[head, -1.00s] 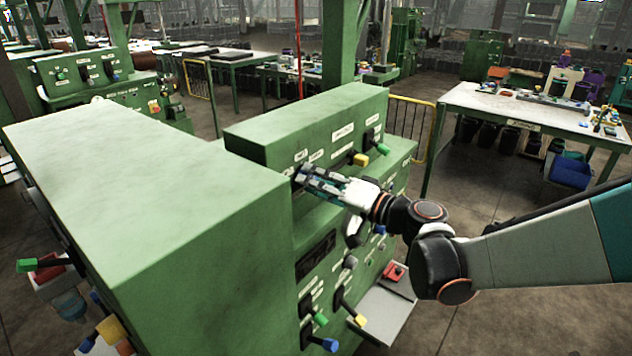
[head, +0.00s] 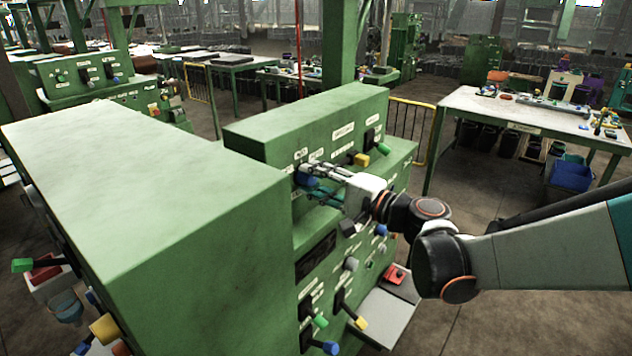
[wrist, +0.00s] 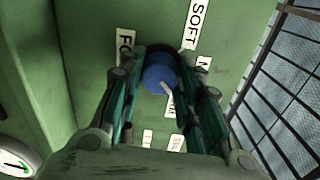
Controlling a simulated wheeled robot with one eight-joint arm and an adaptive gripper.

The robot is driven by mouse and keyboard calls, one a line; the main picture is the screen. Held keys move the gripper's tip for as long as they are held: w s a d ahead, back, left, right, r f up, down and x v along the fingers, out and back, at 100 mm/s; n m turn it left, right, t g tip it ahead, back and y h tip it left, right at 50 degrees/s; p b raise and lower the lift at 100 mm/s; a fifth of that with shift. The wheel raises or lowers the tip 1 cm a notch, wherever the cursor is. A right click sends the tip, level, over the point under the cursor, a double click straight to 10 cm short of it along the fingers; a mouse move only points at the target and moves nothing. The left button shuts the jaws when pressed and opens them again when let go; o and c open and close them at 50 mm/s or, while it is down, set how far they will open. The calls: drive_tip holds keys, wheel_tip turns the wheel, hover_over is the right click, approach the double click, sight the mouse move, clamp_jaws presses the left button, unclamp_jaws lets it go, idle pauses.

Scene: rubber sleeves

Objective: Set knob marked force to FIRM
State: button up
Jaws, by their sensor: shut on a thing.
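The blue knob (wrist: 157,76) sits on the green panel in the wrist view, with a short white pointer line slanting toward the picture's lower right. It also shows as a blue spot at the fingertips in the head view (head: 307,181). My gripper (wrist: 166,66) is shut on the knob, a finger on each side. In the head view my gripper (head: 309,177) reaches the upper panel from the right. A label reading SOFT (wrist: 196,24) is above the knob. A label starting with FO (wrist: 125,47) is left of it. Other labels are partly hidden by the fingers.
The green machine (head: 300,125) carries a yellow lever (head: 360,159) and a green lever (head: 382,149) right of my gripper. Further levers and knobs sit on the panel below my arm. A large green cabinet (head: 140,190) stands close at the left. A white workbench (head: 465,100) stands behind.

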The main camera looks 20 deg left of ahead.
drive_tip(key=shift+m, duration=0.6)
drive_tip(key=o, duration=1.1)
drive_tip(key=shift+d, duration=0.1)
drive_tip(key=v, duration=1.1)
drive_tip(key=shift+s+d, duration=0.15)
drive_tip(key=shift+d, duration=0.25)
